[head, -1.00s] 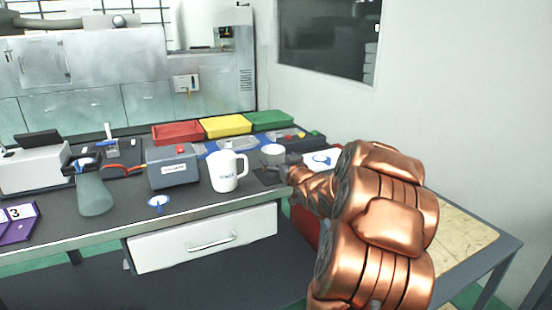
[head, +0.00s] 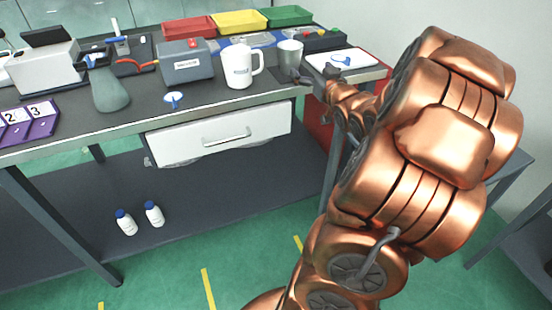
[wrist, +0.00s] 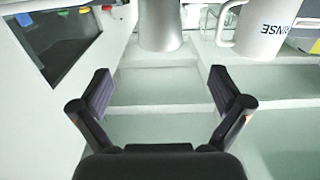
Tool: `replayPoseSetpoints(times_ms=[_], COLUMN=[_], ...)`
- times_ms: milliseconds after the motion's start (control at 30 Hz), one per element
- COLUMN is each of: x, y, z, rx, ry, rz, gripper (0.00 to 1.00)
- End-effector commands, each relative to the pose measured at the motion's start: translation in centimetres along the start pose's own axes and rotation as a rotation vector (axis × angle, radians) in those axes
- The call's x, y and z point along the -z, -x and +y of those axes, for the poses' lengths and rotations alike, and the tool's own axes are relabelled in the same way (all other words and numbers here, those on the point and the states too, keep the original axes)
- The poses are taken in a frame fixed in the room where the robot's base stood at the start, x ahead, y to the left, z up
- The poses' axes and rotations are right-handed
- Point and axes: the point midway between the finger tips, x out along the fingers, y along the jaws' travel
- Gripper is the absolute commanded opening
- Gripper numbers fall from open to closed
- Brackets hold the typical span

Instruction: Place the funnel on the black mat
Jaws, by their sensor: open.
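A small blue-and-white piece (head: 174,98) lies near the bench's front edge in the head view. Another blue-and-white piece (head: 346,61) lies on a white pad at the right. Either could be the funnel; they are too small to tell. My gripper (head: 300,76) is just in front of the cup, partly hidden by my arm. In the wrist view my gripper (wrist: 161,92) is open and empty, with the grey cup (wrist: 160,24) beyond its fingers.
A white mug (head: 240,66) stands left of the cup; its lettering shows in the wrist view (wrist: 262,30). A grey box (head: 185,64), a grey-green flask (head: 109,92) and red, yellow and green trays (head: 240,22) are on the bench. Bottles (head: 154,213) stand on the lower shelf.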

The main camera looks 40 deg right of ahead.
Motion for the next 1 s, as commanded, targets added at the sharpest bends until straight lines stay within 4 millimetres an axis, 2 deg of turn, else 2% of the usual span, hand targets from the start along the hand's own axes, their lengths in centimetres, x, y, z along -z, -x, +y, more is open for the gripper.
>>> replayPoseSetpoints(times_ms=[133,233,367,533,667,767,867,1000], x=[-0.3,-1.4,-4.0,-7.4,-9.8,-11.2,-12.5,-13.8], y=[-0.3,-0.7,-1.0,0.5,3.0,5.6,8.8,14.0], z=[-0.5,-1.8,-4.5,-8.2,-11.2,-13.6,-16.0,-19.3], rx=[0.000,-0.004,-0.015,-0.032,-0.036,-0.034,-0.024,0.003], ry=[0.006,0.021,0.054,0.096,0.122,0.142,0.159,0.183], rz=[-0.022,-0.094,-0.254,-0.486,-0.663,-0.796,-0.930,-1.115], gripper=[1.00,1.00,1.00,1.00,1.00,1.00,1.00,1.00])
